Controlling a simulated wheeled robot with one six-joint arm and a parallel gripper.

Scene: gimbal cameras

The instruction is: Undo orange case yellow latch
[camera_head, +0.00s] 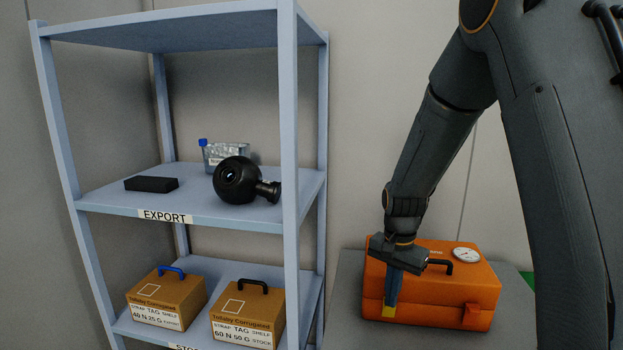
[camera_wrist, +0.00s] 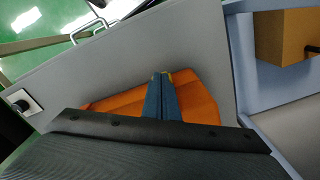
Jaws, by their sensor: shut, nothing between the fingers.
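The orange case (camera_head: 435,290) lies closed on a grey surface, with a black handle and a round white dial on its top. Its left yellow latch (camera_head: 389,312) shows at the front, just below my fingertips. My gripper (camera_head: 391,301) is shut and empty, pointing down in front of the case's left part. In the wrist view, the shut blue-grey fingers (camera_wrist: 161,76) lie over the orange case (camera_wrist: 200,97), with a bit of yellow at their tips. Whether they touch the latch I cannot tell.
A blue-grey shelf rack (camera_head: 290,180) stands left of the case. Its middle shelf holds a black round device (camera_head: 236,181), a black block (camera_head: 151,184) and a clear container (camera_head: 226,155). Two cardboard boxes sit lower, one with a blue handle (camera_head: 166,298), one black-handled (camera_head: 248,315).

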